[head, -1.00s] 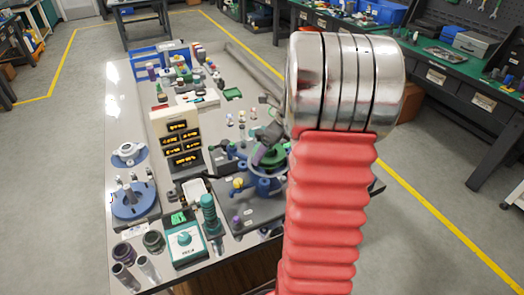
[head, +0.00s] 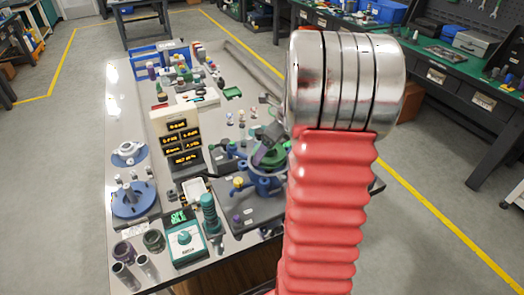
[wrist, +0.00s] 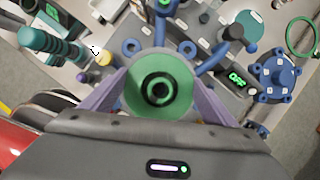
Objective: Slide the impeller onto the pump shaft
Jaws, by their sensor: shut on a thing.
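In the wrist view, my gripper (wrist: 157,100) has its two purple fingers on either side of a green disc, seemingly the impeller (wrist: 137,92), with a dark ring and hole at its middle. The disc faces the wrist camera. Beyond it is a blue fixture (wrist: 131,47) with several rounded lugs on a grey plate. In the head view, the blue fixture (head: 262,187) is beneath my gripper (head: 266,150), and my red arm hides its right side. I cannot make out the pump shaft; the disc hides what is behind it, and whether they touch cannot be told.
A teal ribbed column (head: 209,213) and a yellow knob (head: 238,182) stand left of the fixture. A teal meter box (head: 186,243), a blue round flange (head: 133,201) and a panel of lit displays (head: 180,140) stand farther left.

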